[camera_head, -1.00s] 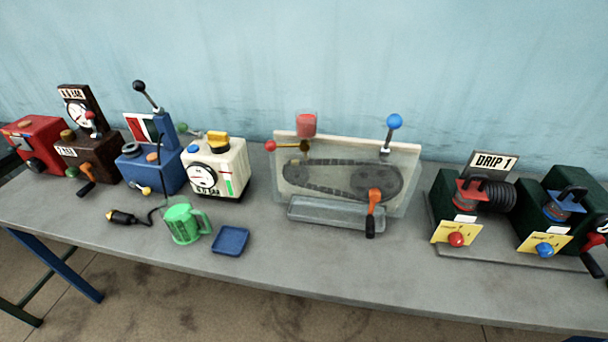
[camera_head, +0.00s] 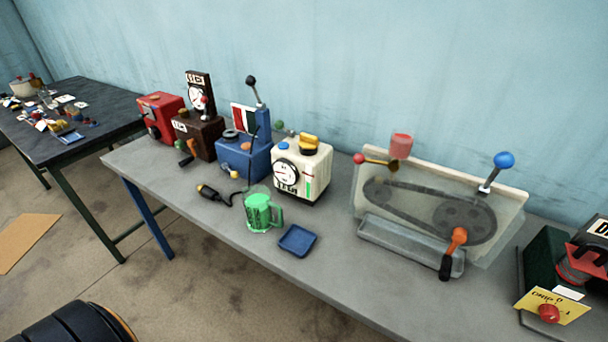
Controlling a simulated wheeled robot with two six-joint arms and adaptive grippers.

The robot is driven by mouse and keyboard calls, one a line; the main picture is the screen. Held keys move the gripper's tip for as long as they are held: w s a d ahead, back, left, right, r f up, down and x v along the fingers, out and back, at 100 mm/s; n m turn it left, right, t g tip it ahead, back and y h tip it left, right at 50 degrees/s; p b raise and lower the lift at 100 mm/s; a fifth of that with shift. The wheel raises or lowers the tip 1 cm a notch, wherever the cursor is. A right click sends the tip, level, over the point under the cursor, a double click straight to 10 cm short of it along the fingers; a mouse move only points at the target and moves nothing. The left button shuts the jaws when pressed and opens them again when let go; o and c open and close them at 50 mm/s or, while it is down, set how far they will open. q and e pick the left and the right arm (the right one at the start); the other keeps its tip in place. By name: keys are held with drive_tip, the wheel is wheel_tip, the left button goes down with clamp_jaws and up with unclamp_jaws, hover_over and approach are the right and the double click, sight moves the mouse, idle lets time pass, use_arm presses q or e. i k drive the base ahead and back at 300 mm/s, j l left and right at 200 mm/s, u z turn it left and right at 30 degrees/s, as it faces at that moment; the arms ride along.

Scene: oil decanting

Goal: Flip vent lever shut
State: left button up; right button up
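No part is marked as the vent lever, and I cannot tell which one it is. A blue machine (camera_head: 243,157) on the grey bench has an upright black-knobbed lever (camera_head: 255,90). A clear-fronted chain housing (camera_head: 430,208) has a blue-knobbed lever (camera_head: 495,172) tilted up at its right, a red-knobbed lever (camera_head: 375,161) at its left and an orange crank (camera_head: 452,250) with a black grip. A cream canister (camera_head: 300,172) with a dial and a yellow top handle (camera_head: 309,142) stands between them. Neither of my grippers is in view.
A green mug (camera_head: 262,212), blue tray (camera_head: 297,240) and black nozzle (camera_head: 212,194) lie at the bench front. Brown (camera_head: 198,137) and red (camera_head: 160,117) machines stand left. A green drip unit (camera_head: 543,262) is cut off at right. A dark cluttered table (camera_head: 90,145) stands far left.

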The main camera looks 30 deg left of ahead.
sight(279, 124)
drive_tip(key=j, duration=0.55)
drive_tip(key=k+j, duration=0.15)
drive_tip(key=j, duration=0.35)
drive_tip(key=j+z, duration=0.1)
drive_tip(key=j, duration=0.45)
drive_tip(key=k, duration=0.05)
